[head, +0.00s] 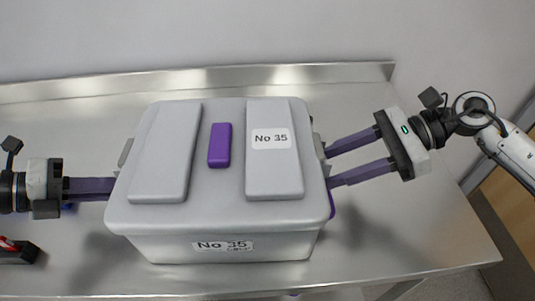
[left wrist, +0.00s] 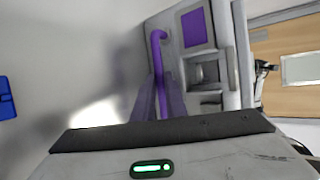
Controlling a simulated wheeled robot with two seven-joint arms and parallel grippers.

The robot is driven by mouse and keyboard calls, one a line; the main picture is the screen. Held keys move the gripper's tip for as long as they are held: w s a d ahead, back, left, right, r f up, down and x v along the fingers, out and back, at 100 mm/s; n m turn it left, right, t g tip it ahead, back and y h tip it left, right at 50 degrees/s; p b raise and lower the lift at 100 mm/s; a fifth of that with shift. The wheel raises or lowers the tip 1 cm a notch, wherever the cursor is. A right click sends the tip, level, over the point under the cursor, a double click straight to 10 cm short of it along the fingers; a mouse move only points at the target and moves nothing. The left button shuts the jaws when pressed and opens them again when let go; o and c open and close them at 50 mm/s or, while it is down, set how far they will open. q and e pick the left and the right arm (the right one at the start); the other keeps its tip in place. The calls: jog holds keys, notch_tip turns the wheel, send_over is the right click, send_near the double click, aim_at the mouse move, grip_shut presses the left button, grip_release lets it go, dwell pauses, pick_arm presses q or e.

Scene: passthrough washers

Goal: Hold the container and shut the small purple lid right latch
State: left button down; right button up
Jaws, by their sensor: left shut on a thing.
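The grey container (head: 230,248) with its grey lid (head: 165,150) stands on the metal table. The lid lies on top, with a small purple block (head: 219,145) at its middle. A grey latch piece (head: 318,143) shows at the right edge, partly hidden; I cannot tell its state. My left gripper (head: 111,188) is at the container's left side, shut on the purple handle (left wrist: 157,42), which shows in the left wrist view. My right gripper (head: 327,167) is open, its fingers apart, with tips at the container's right side by the latch. A purple handle edge (head: 332,205) shows below it.
The table (head: 420,235) is clear at right, with a raised back edge (head: 250,75). A dark object with red (head: 15,250) lies at the front left. A blue item (left wrist: 6,98) shows at the left wrist view's edge.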

jog(key=shift+r, duration=0.15)
jog(key=o, duration=1.5)
jog(key=v, duration=1.2)
pick_arm(q)
jog(key=c, duration=1.2)
grip_release()
jog(key=shift+r, duration=0.1)
